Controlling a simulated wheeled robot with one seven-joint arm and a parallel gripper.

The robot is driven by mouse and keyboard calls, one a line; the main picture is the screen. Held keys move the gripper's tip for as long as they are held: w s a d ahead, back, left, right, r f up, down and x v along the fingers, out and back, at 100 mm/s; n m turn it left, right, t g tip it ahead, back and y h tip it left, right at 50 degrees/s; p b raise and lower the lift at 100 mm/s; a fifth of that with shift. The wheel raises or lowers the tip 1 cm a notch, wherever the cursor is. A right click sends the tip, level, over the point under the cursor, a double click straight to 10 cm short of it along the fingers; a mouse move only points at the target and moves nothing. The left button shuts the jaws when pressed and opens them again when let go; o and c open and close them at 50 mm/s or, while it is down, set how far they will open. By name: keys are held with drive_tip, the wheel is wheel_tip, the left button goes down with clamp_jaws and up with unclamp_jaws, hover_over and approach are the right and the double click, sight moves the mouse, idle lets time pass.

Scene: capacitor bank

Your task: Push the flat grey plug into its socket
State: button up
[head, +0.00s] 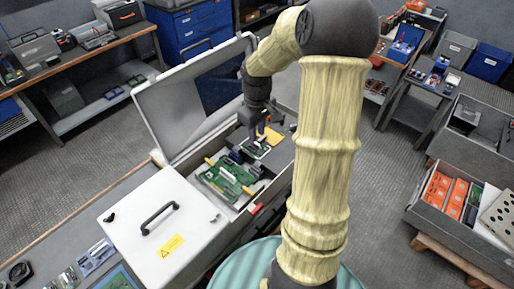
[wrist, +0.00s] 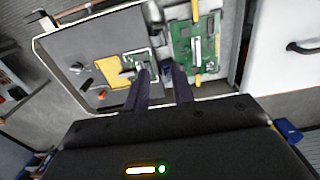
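The open grey case (head: 243,207) holds a large green board (head: 228,178), which also shows in the wrist view (wrist: 184,45). A smaller green-edged board with a pale grey part (wrist: 139,59) lies beside a yellow plate (wrist: 111,72); I cannot tell whether that grey part is the flat grey plug or its socket. My gripper (head: 259,132) points down above the case near this smaller board. In the wrist view my gripper's (wrist: 162,73) two dark fingers stand apart with a gap between them, and no held object is clear. The left finger overlaps the small board's edge.
The case's raised lid (head: 178,112) stands behind the opening. A white cover with a black handle (head: 160,218) lies at the front left. Yellow strips (wrist: 197,84) flank the large board. Benches, blue drawers (head: 196,27) and a bin of orange boxes (head: 437,190) stand farther off.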

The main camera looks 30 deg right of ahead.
sight(256, 168)
wheel_tip(256, 168, down, 17)
drive_tip(key=shift+r+p, duration=0.15)
drive_tip(key=shift+p, duration=1.05)
drive_tip(key=c, duration=0.5)
clamp_jaws()
